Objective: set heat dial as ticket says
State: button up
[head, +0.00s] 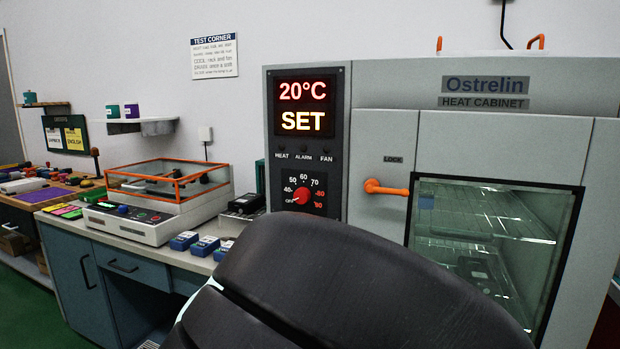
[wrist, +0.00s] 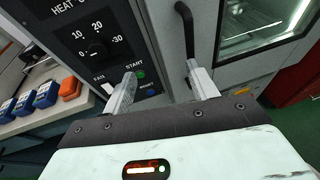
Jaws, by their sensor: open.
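The heat dial (head: 301,195) is a red knob on the black control panel of the heat cabinet (head: 560,150) in the head view. Its scale runs through 40, 50, 60, 70 and higher red marks; I cannot clearly tell its pointer. The display (head: 303,106) above reads 20°C and SET. In the wrist view my gripper (wrist: 163,88) is open and empty, below and right of a black dial (wrist: 96,48) marked 10, 20 and 30. The heat dial is not visible there. My arm hides the lower panel in the head view. I cannot identify a ticket with readable text.
The orange door handle (head: 385,188) sticks out beside the panel; the glass door is shut. A green START button (wrist: 140,73) is close to my left finger. Blue blocks (head: 205,246) and an orange-framed tester (head: 160,200) stand on the bench at left.

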jog(key=a+r+n+t+y+p, duration=0.2)
jog(key=a+r+n+t+p, duration=0.3)
jog(key=a+r, duration=0.65)
jog(key=p, duration=0.5)
send_near(300, 197)
jog(key=shift+g, duration=0.3)
jog(key=x, duration=0.8)
jog(key=shift+w+d+r, duration=0.1)
jog(key=shift+w+r, duration=0.15)
jog(key=shift+b, duration=0.3)
jog(key=c, duration=1)
